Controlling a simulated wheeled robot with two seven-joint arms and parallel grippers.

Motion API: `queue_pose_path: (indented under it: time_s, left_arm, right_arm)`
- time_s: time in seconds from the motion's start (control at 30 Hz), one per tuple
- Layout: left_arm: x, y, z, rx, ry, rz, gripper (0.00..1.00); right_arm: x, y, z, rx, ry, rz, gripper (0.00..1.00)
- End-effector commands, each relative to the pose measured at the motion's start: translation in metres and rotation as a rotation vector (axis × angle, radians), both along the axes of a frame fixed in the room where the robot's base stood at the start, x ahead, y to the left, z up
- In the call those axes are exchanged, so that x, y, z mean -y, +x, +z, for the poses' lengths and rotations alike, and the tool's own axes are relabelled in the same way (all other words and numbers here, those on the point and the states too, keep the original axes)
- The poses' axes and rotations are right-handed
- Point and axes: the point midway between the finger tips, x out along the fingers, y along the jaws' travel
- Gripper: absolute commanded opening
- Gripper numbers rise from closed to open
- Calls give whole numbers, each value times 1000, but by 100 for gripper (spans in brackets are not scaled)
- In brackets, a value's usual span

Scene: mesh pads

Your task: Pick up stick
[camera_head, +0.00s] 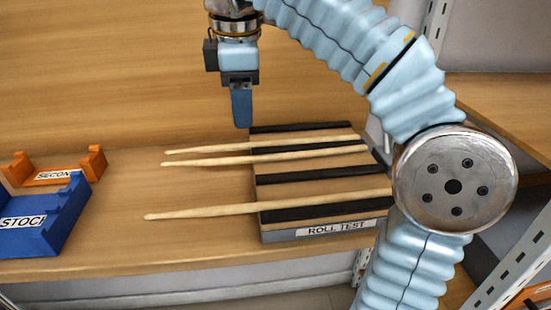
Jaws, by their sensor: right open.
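Several wooden drumstick-like sticks lie across the "ROLL TEST" stand (338,228), their thin tips jutting out to the left. The front stick (215,211) lies apart from the others, near the label. A middle stick (215,161) and a back stick (210,149) lie close together further back. My right gripper (242,124) is open and points down behind the back stick, near the stand's far left corner, apart from the sticks. Its fingers line up in this view, so the gap between them is hidden. My left gripper is not in view.
A blue "STOCK" holder (62,215) and an orange "SECOND" holder (62,170) stand at the left of the wooden shelf (130,245). Shelf space between them and the sticks is clear. A metal upright (515,265) stands at the right.

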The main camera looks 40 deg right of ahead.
Motion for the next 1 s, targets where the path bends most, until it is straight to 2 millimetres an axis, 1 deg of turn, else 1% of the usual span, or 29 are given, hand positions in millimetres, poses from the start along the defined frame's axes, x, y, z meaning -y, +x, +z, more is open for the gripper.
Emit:
queue_pose_path:
  time_s: [0.03,0.1,0.2,0.37,0.5,0.6,0.7,0.93,0.97,1.0]
  left_arm:
    - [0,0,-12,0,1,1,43]
    - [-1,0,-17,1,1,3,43]
    - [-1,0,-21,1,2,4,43]
    - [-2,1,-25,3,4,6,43]
    - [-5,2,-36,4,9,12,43]
    - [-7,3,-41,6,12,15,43]
    - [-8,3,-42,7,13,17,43]
    - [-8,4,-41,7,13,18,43]
    - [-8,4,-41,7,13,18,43]
    - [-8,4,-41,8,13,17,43]
  right_arm:
    - [2,1,-17,-3,-2,-5,45]
    - [3,3,-30,-3,-2,-4,45]
    - [4,6,-42,-2,-1,-1,45]
    - [5,8,-53,-2,-1,-2,45]
    - [3,10,-77,-3,-1,-4,45]
    - [4,12,-91,-3,-1,-4,45]
    - [4,13,-98,-2,1,-2,45]
    - [4,14,-99,-1,1,0,45]
    - [4,14,-99,-1,1,0,42]
    - [4,14,-99,-1,1,0,36]
